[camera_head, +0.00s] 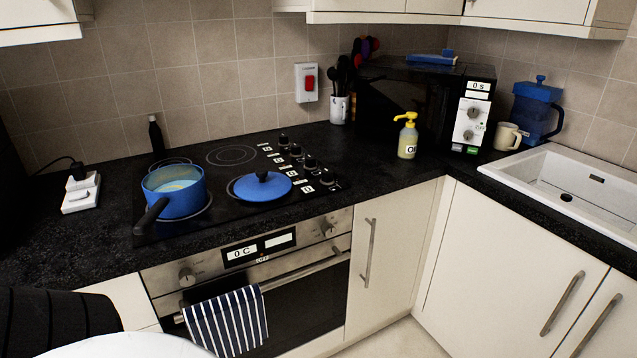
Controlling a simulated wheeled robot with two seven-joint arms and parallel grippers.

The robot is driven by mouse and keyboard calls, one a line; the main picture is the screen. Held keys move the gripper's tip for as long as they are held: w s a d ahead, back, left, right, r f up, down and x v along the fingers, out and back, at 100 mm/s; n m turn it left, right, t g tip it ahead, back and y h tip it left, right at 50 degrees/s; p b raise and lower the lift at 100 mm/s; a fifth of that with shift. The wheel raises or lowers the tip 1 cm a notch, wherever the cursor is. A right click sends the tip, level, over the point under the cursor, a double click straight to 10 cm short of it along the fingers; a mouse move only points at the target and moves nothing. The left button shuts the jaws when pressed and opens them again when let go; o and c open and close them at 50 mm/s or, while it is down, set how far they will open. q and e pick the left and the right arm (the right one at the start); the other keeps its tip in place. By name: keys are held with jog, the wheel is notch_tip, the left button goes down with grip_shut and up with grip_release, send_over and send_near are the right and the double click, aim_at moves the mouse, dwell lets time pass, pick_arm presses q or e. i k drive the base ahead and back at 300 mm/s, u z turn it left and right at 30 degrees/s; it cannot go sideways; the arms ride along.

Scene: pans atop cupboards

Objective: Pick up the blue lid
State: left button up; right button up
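The blue lid (262,187) lies on the black hob (228,162), on the front right burner area. It has a dark knob on top. A blue pot (174,190) with a dark handle stands to its left on the hob, uncovered, with something pale inside. The lid and the pot are apart. Neither of my grippers shows in this view.
A soap bottle with a yellow pump (407,138) and a black microwave (425,108) stand to the right. A white sink (575,185) is at far right. A striped towel (228,322) hangs on the oven handle.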

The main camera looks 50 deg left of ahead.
aim_at(263, 185)
jog(key=i, duration=1.45)
jog(key=u, duration=1.5)
